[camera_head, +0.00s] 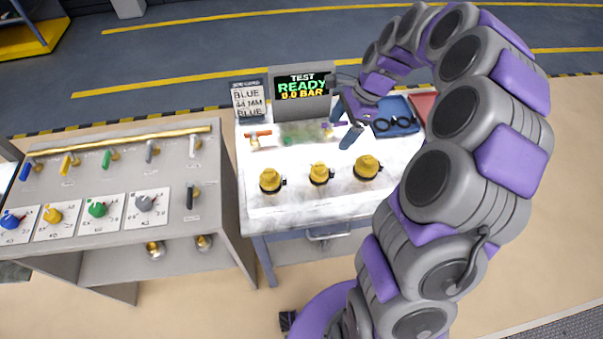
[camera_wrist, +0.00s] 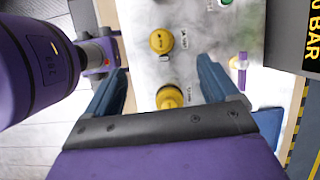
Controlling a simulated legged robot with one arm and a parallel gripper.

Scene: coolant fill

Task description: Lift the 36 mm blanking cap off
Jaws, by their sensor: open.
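Three yellow-brass caps stand in a row on the white bench top (camera_head: 290,213): left cap (camera_head: 270,180), middle cap (camera_head: 319,174) and right cap (camera_head: 367,166). I cannot read any size mark, so I cannot tell which is the 36 mm one. My gripper (camera_head: 345,121) is open and empty, above the bench behind the right cap in the head view. In the wrist view my gripper (camera_wrist: 162,66) has its two fingers spread wide. The right cap (camera_wrist: 169,97) shows between them, partly hidden by the palm edge. The middle cap (camera_wrist: 161,41) shows beyond the fingertips.
An orange-handled fitting (camera_head: 257,136) lies left. A blue tray (camera_head: 397,106) with black rings is at back right. A grey valve cabinet (camera_head: 214,166) stands left.

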